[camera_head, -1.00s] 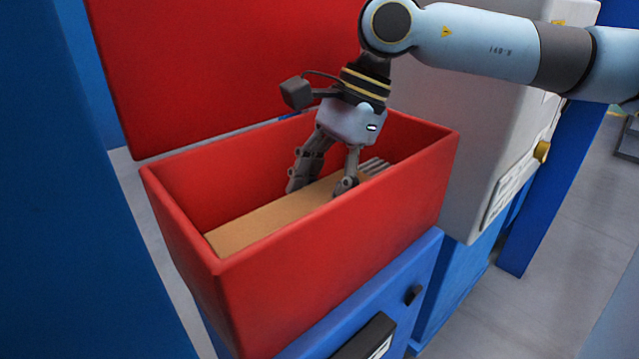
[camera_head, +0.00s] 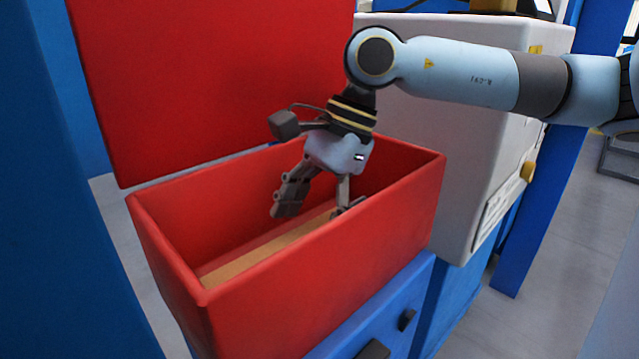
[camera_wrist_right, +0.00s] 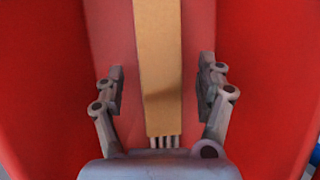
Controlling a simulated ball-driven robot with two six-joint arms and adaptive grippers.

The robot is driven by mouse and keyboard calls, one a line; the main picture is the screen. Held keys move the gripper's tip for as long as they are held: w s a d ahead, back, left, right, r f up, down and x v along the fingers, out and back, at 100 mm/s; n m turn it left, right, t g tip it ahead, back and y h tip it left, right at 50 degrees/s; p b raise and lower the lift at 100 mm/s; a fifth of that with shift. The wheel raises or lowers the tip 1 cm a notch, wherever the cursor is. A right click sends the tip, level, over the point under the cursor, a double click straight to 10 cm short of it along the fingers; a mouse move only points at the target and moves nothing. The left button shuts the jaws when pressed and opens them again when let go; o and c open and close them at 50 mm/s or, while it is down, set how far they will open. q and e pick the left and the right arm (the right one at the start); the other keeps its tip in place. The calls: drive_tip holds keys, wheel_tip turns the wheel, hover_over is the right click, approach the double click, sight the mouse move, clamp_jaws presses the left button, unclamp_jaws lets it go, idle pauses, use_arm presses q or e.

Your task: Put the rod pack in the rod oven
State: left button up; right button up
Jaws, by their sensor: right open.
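The rod pack is a long tan box (camera_head: 265,252) lying in an open red box (camera_head: 325,262). In the right wrist view the pack (camera_wrist_right: 158,60) runs lengthwise between my fingers, with several grey rod ends showing at its near end. My right gripper (camera_head: 314,212) reaches down into the red box and is open. Its fingers (camera_wrist_right: 163,82) stand on either side of the pack, with a visible gap on each side. A white cabinet (camera_head: 455,130) with a yellow latch stands behind on the right; I cannot tell whether it is the rod oven. My left gripper is out of view.
The raised red lid (camera_head: 210,80) stands behind the box. The box's walls are close around my right gripper. Blue drawers (camera_head: 385,315) are beneath the box. Blue uprights (camera_head: 60,200) stand at both sides.

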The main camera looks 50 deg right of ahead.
use_arm(q)
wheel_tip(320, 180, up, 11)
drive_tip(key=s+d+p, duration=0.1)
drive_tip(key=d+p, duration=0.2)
drive_tip(key=p, duration=0.9)
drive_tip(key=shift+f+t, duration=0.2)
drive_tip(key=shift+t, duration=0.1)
use_arm(e)
drive_tip(key=v, duration=1.3)
drive_tip(key=shift+a, duration=0.15)
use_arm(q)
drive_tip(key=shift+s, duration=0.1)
